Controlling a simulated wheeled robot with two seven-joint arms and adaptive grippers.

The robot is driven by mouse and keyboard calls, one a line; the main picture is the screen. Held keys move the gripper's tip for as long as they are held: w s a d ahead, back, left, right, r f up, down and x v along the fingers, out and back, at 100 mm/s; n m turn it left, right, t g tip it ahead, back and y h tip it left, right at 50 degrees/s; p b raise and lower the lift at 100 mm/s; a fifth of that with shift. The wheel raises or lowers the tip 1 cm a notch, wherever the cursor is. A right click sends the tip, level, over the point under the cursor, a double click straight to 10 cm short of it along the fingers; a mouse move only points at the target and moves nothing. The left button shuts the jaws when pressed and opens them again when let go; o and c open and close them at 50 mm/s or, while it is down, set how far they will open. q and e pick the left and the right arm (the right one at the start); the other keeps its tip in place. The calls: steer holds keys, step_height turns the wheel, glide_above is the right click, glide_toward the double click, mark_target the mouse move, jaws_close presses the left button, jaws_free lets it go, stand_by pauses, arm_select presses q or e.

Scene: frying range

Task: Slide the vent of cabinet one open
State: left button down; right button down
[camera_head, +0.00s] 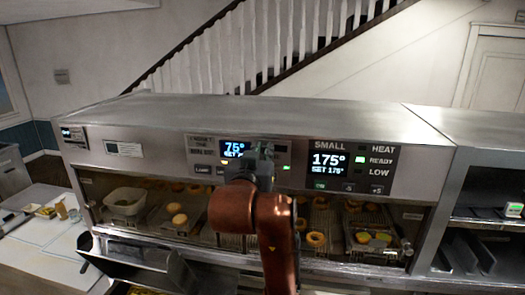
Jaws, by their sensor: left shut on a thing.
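Cabinet one's steel front panel (370,155) runs across the middle, with lit temperature displays. My left arm, in copper colour, rises from the bottom centre. My left gripper (260,155), dark grey, is against the front panel, just right of the 75° display (234,148) and partly over it. The gripper is shut on a small part at the panel, taken to be the vent's slider. The fingertips and that part are mostly hidden by the gripper and wrist, so I cannot tell how far the vent is open. My right gripper is not in view.
Below the panel, the cabinet's bay holds a white tub (125,201) and several round golden food pieces on racks. A dark metal tray (150,268) juts out at lower left. A second cabinet (485,215) stands at right. The steel top (250,115) is clear.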

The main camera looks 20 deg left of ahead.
arm_select(q)
steer(key=d, duration=0.2)
steer(key=w+d, duration=0.1)
steer(key=d, duration=0.1)
steer(key=shift+d, duration=0.25)
steer(key=shift+a, duration=0.2)
steer(key=c, duration=2.3)
jaws_free()
steer(key=shift+c, duration=0.2)
steer(key=o, duration=0.4)
steer(key=shift+d, duration=0.3)
steer(key=shift+a, duration=0.1)
steer(key=shift+a, duration=0.1)
steer(key=v, duration=1.2)
